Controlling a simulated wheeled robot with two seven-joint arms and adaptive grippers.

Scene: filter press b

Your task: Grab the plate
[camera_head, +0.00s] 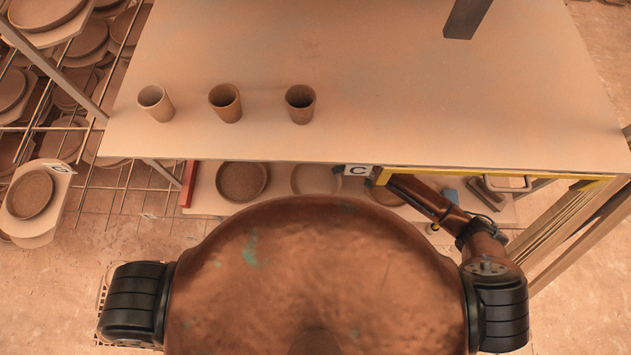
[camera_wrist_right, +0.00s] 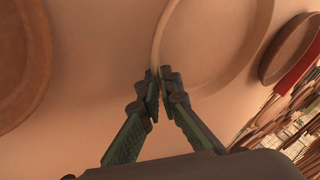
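A pale round plate (camera_head: 315,179) lies on the shelf below the tabletop, between two darker plates. In the right wrist view the pale plate (camera_wrist_right: 215,45) fills the upper middle. My right gripper (camera_head: 342,170) reaches in at the plate's right edge, largely hidden by the tabletop edge and a "C" label. In the right wrist view its two green-black fingers (camera_wrist_right: 160,85) are close together, with the plate's near rim pinched between the tips. The plate appears to rest flat on the shelf. My left gripper is not in view.
Dark plates lie on both sides, one (camera_head: 242,181) left and one (camera_head: 385,195) right, partly behind my arm. Three cups (camera_head: 225,103) stand on the tabletop (camera_head: 430,100) above. A red upright piece (camera_head: 188,184) is at the shelf's left end. Wire racks with plates stand at left.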

